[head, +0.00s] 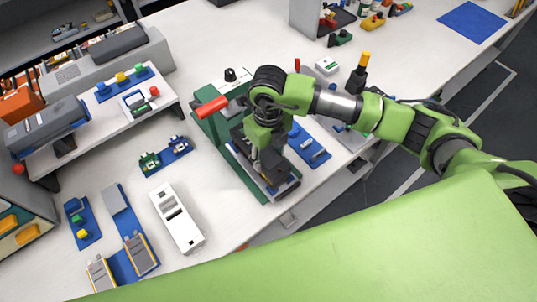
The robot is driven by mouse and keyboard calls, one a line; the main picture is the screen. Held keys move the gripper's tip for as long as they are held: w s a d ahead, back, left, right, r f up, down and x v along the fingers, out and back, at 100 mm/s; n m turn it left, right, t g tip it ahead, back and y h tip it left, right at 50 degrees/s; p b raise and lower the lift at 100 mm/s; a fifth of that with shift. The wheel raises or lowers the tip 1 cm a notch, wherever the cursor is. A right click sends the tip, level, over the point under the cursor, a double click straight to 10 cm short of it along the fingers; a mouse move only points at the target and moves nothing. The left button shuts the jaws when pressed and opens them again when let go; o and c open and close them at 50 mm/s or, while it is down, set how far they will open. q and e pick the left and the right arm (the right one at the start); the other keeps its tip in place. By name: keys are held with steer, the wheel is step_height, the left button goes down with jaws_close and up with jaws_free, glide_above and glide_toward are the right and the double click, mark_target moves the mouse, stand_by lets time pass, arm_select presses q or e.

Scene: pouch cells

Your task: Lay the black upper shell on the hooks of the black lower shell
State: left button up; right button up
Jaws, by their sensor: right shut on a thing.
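My right gripper (262,152) points down over the green fixture (229,158) and is shut on a dark piece, which appears to be the black upper shell (238,139). The shell shows as a dark plate beside and below the fingers. More dark surface (277,178) shows at the near end of the fixture; I cannot tell whether it is the black lower shell or part of the upper one. The hooks are hidden by my gripper, and contact between the shells cannot be made out. My left gripper is not in view.
A red handle (212,107) sticks out left of the fixture. A blue tray (310,147) with small parts lies to its right. A white slotted box (177,217) and blue trays (115,208) stand at front left. The white table (215,190) is bare between box and fixture.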

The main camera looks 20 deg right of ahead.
steer(key=shift+b, duration=0.45)
stand_by(0.9)
steer(key=shift+f+b, duration=0.95)
steer(key=shift+f, duration=0.1)
steer(key=o, duration=1.2)
steer(key=shift+r, duration=0.1)
step_height(320, 180, up, 12)
steer(key=shift+f, duration=0.1)
